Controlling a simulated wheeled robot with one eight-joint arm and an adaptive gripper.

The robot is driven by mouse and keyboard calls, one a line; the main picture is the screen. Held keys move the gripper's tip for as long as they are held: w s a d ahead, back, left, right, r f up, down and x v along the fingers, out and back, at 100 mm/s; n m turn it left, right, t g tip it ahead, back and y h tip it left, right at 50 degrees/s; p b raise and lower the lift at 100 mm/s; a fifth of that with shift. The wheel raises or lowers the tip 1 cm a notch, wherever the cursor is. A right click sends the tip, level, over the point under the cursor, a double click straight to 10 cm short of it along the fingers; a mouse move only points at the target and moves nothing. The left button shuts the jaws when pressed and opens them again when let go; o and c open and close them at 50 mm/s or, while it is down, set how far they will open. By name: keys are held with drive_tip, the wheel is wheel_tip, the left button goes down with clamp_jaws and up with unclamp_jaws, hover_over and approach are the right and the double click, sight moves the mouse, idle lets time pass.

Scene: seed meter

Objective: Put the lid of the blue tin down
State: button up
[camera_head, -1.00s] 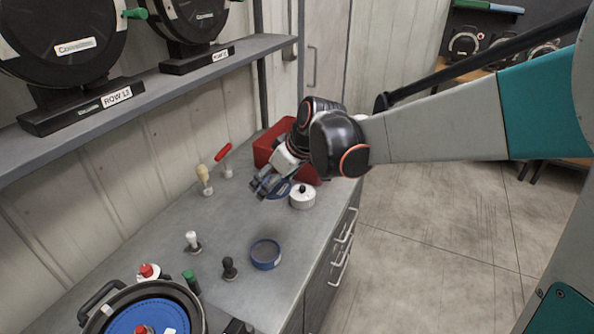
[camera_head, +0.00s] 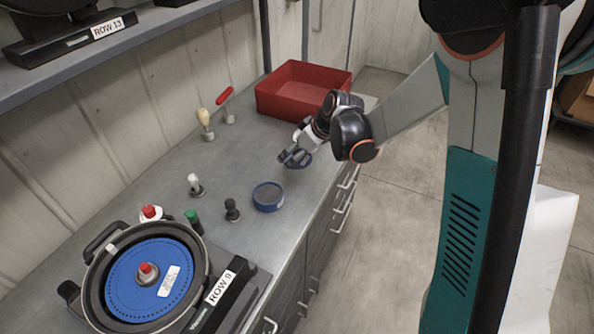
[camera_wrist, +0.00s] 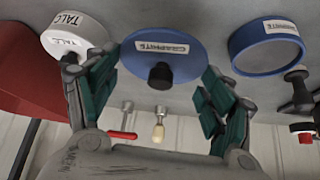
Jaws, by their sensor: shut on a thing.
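The blue tin (camera_head: 268,207) stands open on the grey bench, its dark inside showing. It also shows at the upper right of the wrist view (camera_wrist: 236,62). Its flat blue lid (camera_wrist: 165,45), labelled GRAPHITE with a black knob, lies ahead of my fingers in the wrist view. In the head view my gripper (camera_head: 294,157) is beyond and slightly right of the tin, with the lid's blue edge (camera_head: 303,163) under it. My gripper (camera_wrist: 158,95) is shut on the lid; the exact contact is hard to see. I cannot tell the lid's height above the bench.
A white TALC tin (camera_wrist: 75,38) is beside the lid in the wrist view. A red bin (camera_head: 290,105) stands at the far end. Several small hand stamps and tools, including a black one (camera_head: 232,210), stand left of the tin. A seed meter (camera_head: 150,280) sits nearest.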

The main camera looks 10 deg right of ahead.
sight(292, 172)
drive_tip(key=shift+f+b, duration=0.75)
drive_tip(key=shift+f, duration=2.2)
drive_tip(key=shift+f, duration=0.15)
drive_tip(key=o, duration=0.9)
drive_tip(key=shift+o, duration=0.2)
